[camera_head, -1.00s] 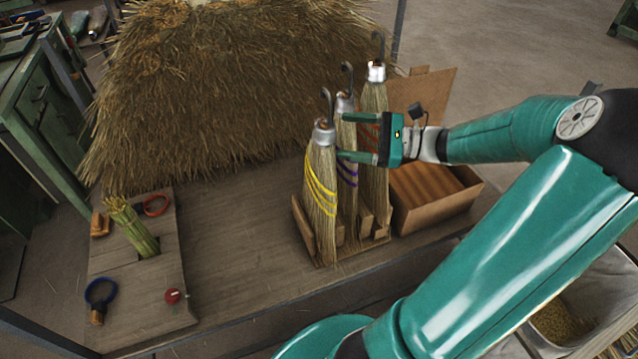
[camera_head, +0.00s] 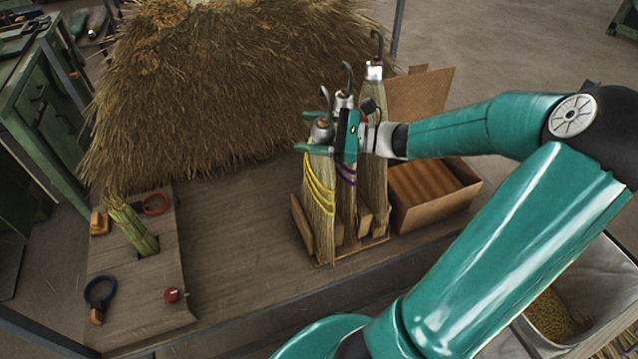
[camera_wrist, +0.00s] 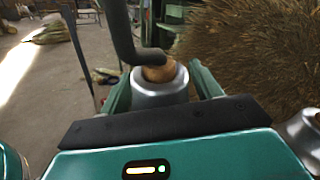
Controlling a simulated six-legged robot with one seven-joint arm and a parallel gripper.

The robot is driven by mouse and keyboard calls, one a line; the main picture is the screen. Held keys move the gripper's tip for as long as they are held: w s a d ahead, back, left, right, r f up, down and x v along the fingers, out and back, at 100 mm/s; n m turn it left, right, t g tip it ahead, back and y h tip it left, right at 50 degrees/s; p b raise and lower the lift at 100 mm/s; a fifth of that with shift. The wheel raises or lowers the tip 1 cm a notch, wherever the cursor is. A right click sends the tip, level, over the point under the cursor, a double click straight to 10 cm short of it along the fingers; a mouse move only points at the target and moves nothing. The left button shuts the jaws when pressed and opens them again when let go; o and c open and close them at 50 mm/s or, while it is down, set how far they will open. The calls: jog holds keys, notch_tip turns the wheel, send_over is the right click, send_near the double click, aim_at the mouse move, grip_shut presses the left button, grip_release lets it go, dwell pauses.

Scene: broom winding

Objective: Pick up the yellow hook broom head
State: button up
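The yellow hook broom head (camera_head: 320,187) stands upright at the front left of a wooden rack (camera_head: 300,221). It has yellow bands, a silver collar and a dark hook on top. My gripper (camera_head: 311,131) is at its collar, with one finger on the far side and one on the near side. In the wrist view the silver collar (camera_wrist: 160,88) and hook stand between the two fingers. The fingers look apart; whether they touch the collar I cannot tell. The broom head with purple bands (camera_head: 346,172) stands just behind, partly hidden by my gripper.
A third broom head (camera_head: 374,95) stands farther back in the rack. A large straw heap (camera_head: 220,90) lies behind. A board (camera_head: 170,270) with tools is at left; the table between is clear.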

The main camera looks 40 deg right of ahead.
grip_shut()
jog(key=shift+r, duration=0.15)
